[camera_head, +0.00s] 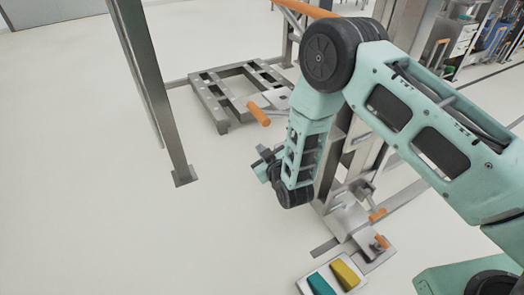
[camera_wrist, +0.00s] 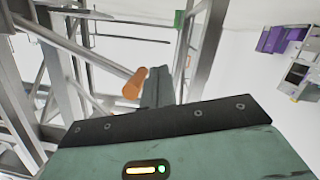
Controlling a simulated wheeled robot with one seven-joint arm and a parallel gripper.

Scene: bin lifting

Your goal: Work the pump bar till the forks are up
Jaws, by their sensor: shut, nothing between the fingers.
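An orange cylindrical grip (camera_head: 259,114) sticks out at the left of the steel lifter, beside my forearm; it looks like the end of the pump bar. In the wrist view an orange grip (camera_wrist: 135,84) ends a steel bar, just left of my grey fingers. My gripper (camera_head: 267,164) is below the grip in the head view, shut and empty; its fingers also show in the wrist view (camera_wrist: 157,88). A low slatted steel frame (camera_head: 207,98) lies near the floor behind; I cannot tell whether it is the forks. My arm hides much of the lifter.
A steel post (camera_head: 160,100) stands on the floor at left. Two small orange knobs (camera_head: 377,215) sit on the lifter's base at right. A tray with a teal pedal (camera_head: 320,284) and a yellow pedal (camera_head: 346,273) lies in front. The floor at left is clear.

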